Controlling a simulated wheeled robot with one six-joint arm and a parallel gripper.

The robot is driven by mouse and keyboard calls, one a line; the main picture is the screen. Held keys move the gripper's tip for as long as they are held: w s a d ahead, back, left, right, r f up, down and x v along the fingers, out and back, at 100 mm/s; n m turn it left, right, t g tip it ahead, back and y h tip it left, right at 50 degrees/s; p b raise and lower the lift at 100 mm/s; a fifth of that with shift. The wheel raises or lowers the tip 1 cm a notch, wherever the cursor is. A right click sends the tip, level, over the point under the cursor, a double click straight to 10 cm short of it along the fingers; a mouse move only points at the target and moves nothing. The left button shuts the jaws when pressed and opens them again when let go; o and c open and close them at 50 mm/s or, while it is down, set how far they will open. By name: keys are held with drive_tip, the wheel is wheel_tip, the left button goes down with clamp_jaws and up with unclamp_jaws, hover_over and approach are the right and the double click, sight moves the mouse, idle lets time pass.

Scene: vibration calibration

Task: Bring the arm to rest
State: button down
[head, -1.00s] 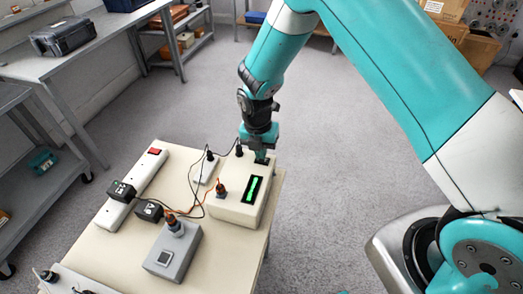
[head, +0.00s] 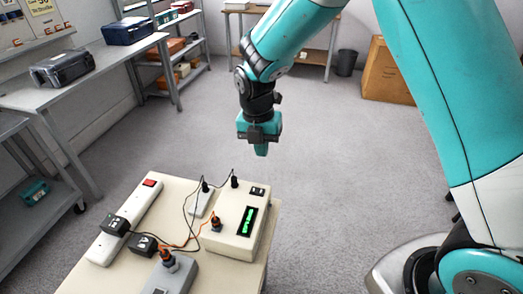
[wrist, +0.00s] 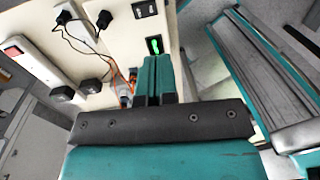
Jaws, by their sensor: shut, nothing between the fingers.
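My arm (head: 410,60) reaches in from the upper right of the head view and hangs down at the wrist.
On the table (head: 118,186) stand a white power strip (head: 125,222) with a red switch, black adapters (head: 143,245), cables, and a grey box (head: 175,278). A bench with a dark case (head: 62,69) stands at left. A cardboard box (head: 389,75) stands at the back right. The grey floor (head: 190,130) between is open.

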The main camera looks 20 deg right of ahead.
drive_tip(key=s+a+r+m+y, duration=0.1)
drive_tip(key=s+r+m+y, duration=0.1)
drive_tip(key=s+r+m, duration=0.6)
drive_tip(key=s+a+r+m+y, duration=0.1)
drive_tip(key=s+r+m+y, duration=0.2)
drive_tip(key=s+r+m, duration=0.6)
drive_tip(key=s+m, duration=0.5)
drive_tip(key=s, duration=0.2)
drive_tip(key=shift+s+a+t, duration=0.2)
drive_tip(key=shift+s+t, duration=0.1)
drive_tip(key=shift+s, duration=0.1)
